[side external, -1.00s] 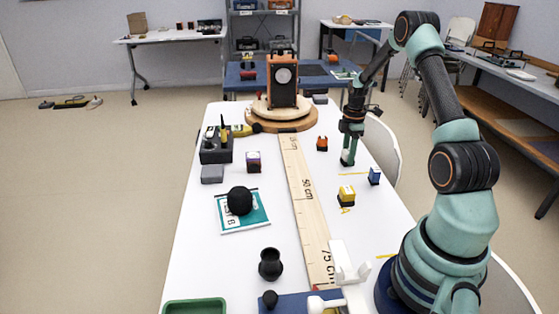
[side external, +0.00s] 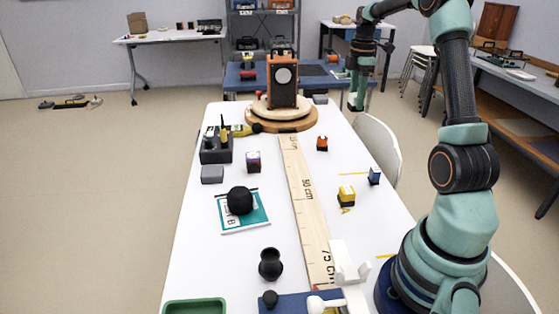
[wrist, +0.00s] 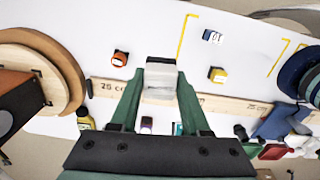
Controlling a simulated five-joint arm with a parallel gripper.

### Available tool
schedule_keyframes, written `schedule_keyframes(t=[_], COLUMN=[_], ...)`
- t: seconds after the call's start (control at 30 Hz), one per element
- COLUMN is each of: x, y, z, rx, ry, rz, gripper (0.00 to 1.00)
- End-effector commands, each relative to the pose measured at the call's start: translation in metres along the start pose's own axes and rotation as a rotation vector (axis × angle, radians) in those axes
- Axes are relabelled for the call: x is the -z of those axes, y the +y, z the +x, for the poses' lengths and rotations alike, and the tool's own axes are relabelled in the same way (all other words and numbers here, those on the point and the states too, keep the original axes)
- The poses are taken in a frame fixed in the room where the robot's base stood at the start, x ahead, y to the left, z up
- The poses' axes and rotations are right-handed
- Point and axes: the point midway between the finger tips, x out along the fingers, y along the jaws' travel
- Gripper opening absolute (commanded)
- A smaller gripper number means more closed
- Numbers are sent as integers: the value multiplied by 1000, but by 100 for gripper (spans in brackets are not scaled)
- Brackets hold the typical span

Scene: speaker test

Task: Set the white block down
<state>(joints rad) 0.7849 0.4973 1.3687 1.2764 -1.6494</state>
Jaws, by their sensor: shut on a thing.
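My gripper (side external: 356,98) is raised above the far right part of the white table (side external: 235,280). In the wrist view my gripper (wrist: 160,88) is shut on the white block (wrist: 160,74), which sits between the fingertips with the table and the ruler below it. In the side view the block is too small and too hidden by the fingers to make out clearly.
An orange block (side external: 322,143), a yellow block (side external: 346,195) and a blue block (side external: 374,175) stand on the table's right side. A wooden ruler (side external: 305,195) runs down the middle. A speaker (side external: 283,80) stands on a round wooden base (side external: 305,122) at the far end.

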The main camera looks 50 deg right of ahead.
Motion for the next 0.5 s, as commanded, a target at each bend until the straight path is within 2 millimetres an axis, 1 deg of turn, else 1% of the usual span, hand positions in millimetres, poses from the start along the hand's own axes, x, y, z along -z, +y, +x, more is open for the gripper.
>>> schedule_keyframes(t=[0.07,0.13,0.17,0.23,0.27,0.3,0.37,0.4,0.47,0.5], x=[4,15,22,45,56,74,102,122,152,170], y=[1,0,0,-1,-2,-4,-9,-14,-22,-28], z=[-6,-9,-10,-11,-11,-11,-11,-11,-11,-11], rx=[-3,-2,-2,-1,-1,0,-1,-2,-2,-2], ry=[0,0,0,0,0,0,0,0,0,0], rz=[-10,-35,-52,-106,-134,-177,-247,-296,-369,-418], gripper=[0,0,0,0,0,0,0,0,0,0])
